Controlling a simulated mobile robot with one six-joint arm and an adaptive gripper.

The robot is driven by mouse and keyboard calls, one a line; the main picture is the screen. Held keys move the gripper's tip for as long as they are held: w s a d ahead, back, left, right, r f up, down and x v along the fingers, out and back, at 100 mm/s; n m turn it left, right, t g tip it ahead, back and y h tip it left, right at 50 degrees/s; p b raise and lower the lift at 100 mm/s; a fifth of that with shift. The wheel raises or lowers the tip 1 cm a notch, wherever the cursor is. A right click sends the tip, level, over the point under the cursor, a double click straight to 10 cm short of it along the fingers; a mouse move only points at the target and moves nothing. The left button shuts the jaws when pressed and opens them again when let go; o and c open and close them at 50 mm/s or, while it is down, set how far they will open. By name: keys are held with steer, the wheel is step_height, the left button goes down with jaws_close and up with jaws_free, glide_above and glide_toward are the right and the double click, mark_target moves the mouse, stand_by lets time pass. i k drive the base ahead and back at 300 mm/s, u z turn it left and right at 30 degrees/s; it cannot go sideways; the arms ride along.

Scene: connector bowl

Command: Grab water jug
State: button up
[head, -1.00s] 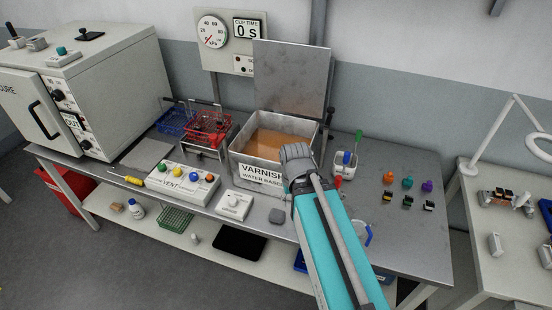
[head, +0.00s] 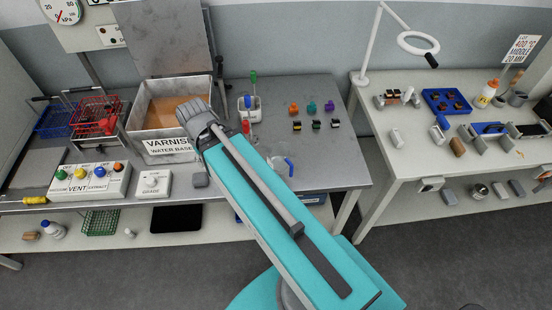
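A clear jug with a blue handle (head: 289,165) stands near the front edge of the steel bench, just right of my teal arm. My arm covers part of the jug, so its full shape and contents cannot be made out. My arm reaches up and left from the bottom of the head view, and its grey far joint is in front of the varnish tank. My gripper's fingers do not show, so its opening and its distance from the jug cannot be seen.
The open varnish tank (head: 176,147) is behind my arm. A white cup with tools (head: 250,108) stands behind the jug. Small coloured connectors (head: 311,107) sit to the right. A second table (head: 425,165) with parts is farther right, across a gap.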

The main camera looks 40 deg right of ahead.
mark_target(281, 167)
steer(key=u, duration=0.35)
steer(key=k, duration=1.3)
steer(key=z, duration=0.25)
